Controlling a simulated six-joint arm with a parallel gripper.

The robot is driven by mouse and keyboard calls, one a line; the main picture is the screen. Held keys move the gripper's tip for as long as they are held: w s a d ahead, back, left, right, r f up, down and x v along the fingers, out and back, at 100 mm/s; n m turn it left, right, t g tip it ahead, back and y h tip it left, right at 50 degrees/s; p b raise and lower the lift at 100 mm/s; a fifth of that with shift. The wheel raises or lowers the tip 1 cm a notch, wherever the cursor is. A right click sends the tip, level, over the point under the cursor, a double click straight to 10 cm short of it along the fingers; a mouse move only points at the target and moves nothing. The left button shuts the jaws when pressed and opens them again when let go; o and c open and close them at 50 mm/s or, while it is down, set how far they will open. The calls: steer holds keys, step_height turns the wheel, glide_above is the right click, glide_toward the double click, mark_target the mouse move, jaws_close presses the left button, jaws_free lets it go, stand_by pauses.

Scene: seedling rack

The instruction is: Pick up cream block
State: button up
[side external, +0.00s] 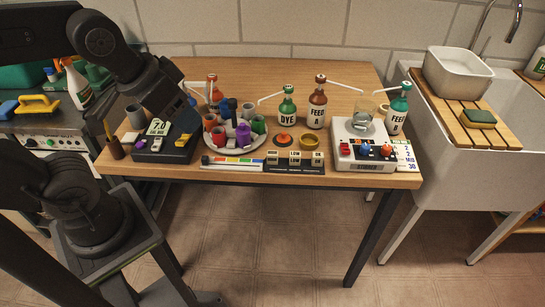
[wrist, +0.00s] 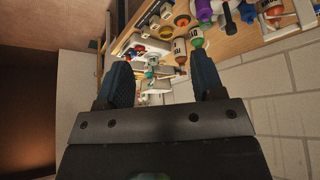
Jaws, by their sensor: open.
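Several small cream blocks stand in a row on a dark strip along the table's front edge in the side external view. I see a left one (side external: 272,157), a middle one (side external: 294,158) with dark lettering, and a right one (side external: 318,158). Which one the task names I cannot tell. My gripper (wrist: 163,82) is open and empty in the wrist view, its two dark fingers well apart. In the side external view my wrist hangs over the table's left part, to the left of the blocks and apart from them.
A black meter (side external: 178,150) sits below my wrist. A round tray (side external: 218,149) with coloured cups, a green dye bottle (side external: 287,106) and a brown feed bottle (side external: 317,104) stand behind. A white device (side external: 362,153) stands right of the blocks. An orange knob (side external: 284,140) is close behind them.

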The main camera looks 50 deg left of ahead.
steer(key=w+f+n+g+y, duration=0.2)
steer(key=w+f+n, duration=0.25)
steer(key=w, duration=0.65)
steer(key=n+y, duration=0.1)
steer(key=n, duration=0.3)
glide_toward(273, 153)
steer(key=x, duration=0.5)
steer(key=shift+w+a, duration=0.15)
steer(key=shift+w, duration=0.2)
steer(key=shift+s+x, duration=0.15)
steer(key=shift+x, duration=1.15)
steer(key=shift+s+x, duration=0.2)
steer(key=shift+x, duration=1.15)
steer(key=shift+f, duration=0.1)
steer(key=shift+c, duration=0.3)
steer(key=c, duration=0.9)
